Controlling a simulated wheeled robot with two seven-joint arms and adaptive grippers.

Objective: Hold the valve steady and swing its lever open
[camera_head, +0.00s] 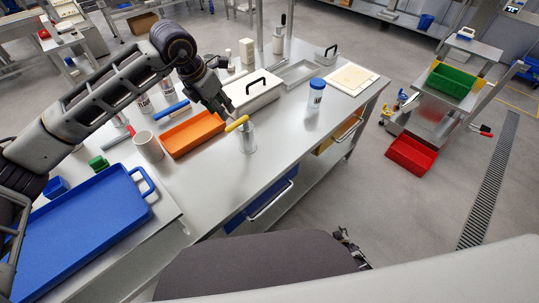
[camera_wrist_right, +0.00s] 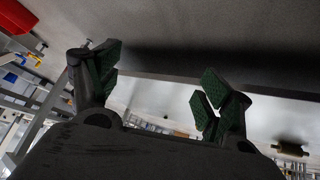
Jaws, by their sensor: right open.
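The valve (camera_head: 248,140) stands upright near the front edge of the steel worktable, a grey metal body with a yellow lever (camera_head: 237,124) on top. The lever points to the lower left in the head view. My left gripper (camera_head: 224,108) is just above and behind the lever, fingers pointing down towards it. Whether it touches the lever, and how far its fingers are apart, I cannot tell. My right gripper (camera_wrist_right: 160,80) is open and empty in the right wrist view, away from the valve.
An orange tray (camera_head: 193,135), a beige mug (camera_head: 148,146) and a white case with black handle (camera_head: 254,92) stand near the valve. A blue tray (camera_head: 85,222) lies at the left. A white jar with blue lid (camera_head: 316,93) stands to the right. The tabletop right of the valve is clear.

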